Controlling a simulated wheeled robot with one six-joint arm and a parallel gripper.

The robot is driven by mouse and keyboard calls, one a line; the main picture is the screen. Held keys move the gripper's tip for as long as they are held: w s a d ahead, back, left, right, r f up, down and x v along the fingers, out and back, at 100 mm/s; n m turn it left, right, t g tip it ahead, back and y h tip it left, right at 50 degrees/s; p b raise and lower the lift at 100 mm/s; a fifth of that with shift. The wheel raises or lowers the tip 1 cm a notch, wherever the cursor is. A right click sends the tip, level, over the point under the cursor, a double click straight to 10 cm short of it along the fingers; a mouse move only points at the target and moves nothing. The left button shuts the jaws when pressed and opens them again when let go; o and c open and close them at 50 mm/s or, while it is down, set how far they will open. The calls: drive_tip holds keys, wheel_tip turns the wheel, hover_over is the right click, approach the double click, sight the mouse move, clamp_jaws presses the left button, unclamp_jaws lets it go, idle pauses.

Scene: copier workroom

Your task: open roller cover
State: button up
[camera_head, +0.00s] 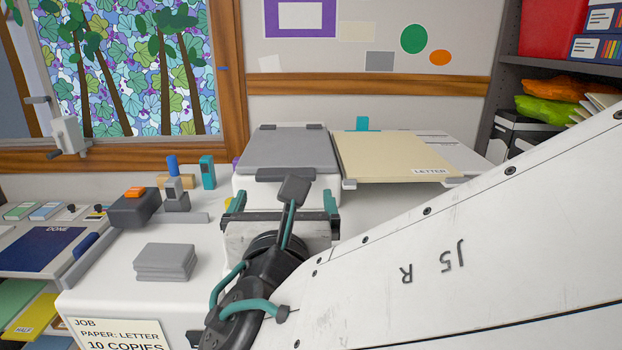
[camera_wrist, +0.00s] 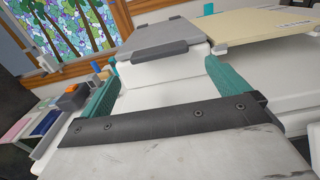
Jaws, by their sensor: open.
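A grey, flat cover (camera_head: 288,150) with a dark front handle (camera_head: 283,175) lies closed on top of a white machine housing; no label marks it as the roller cover. In the wrist view the cover (camera_wrist: 160,36) and its handle (camera_wrist: 159,51) are straight ahead. My gripper (camera_head: 284,196) is open and empty in front of the housing, below and short of the handle. In the wrist view its two teal fingers (camera_wrist: 163,72) frame the white front under the handle, apart from it. My arm hides part of the machine's front.
A beige sheet on a tray marked LETTER (camera_head: 400,154) adjoins the cover on the right. To the left stand a dark box with an orange top (camera_head: 135,207), a grey stack (camera_head: 165,262) and a window crank (camera_head: 68,137). A shelf (camera_head: 550,66) rises at the right.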

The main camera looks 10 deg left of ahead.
drive_tip(key=x, duration=0.7)
drive_tip(key=shift+w+a, duration=0.15)
drive_tip(key=shift+w, duration=0.1)
